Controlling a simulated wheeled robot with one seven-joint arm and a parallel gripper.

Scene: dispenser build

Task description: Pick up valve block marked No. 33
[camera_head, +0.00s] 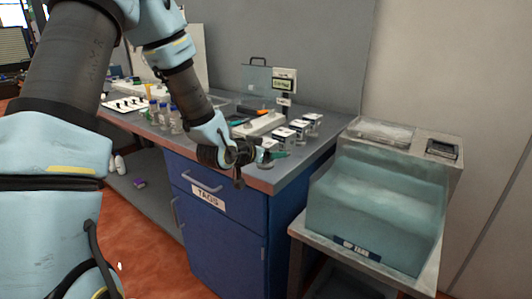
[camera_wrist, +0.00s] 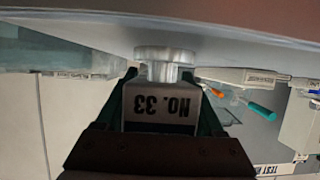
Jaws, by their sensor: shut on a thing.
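The valve block marked No. 33 (camera_wrist: 160,122) shows upside down in the wrist view, with its dark lettering facing the camera. A round metal part (camera_wrist: 165,56) sticks out of it toward the counter surface. My gripper (camera_wrist: 163,100) has its green fingers on both sides of the block and is shut on it. In the head view my gripper (camera_head: 272,156) is at the front right corner of the counter (camera_head: 290,172). The block is mostly hidden there by my wrist. I cannot tell whether it touches the counter.
Several other blocks with white tops (camera_head: 283,136) stand in a row just behind my gripper. A small display (camera_head: 284,82) on a post stands farther back. Bottles (camera_head: 164,115) are to the left. A teal-walled tank (camera_head: 375,205) stands on a lower stand at right.

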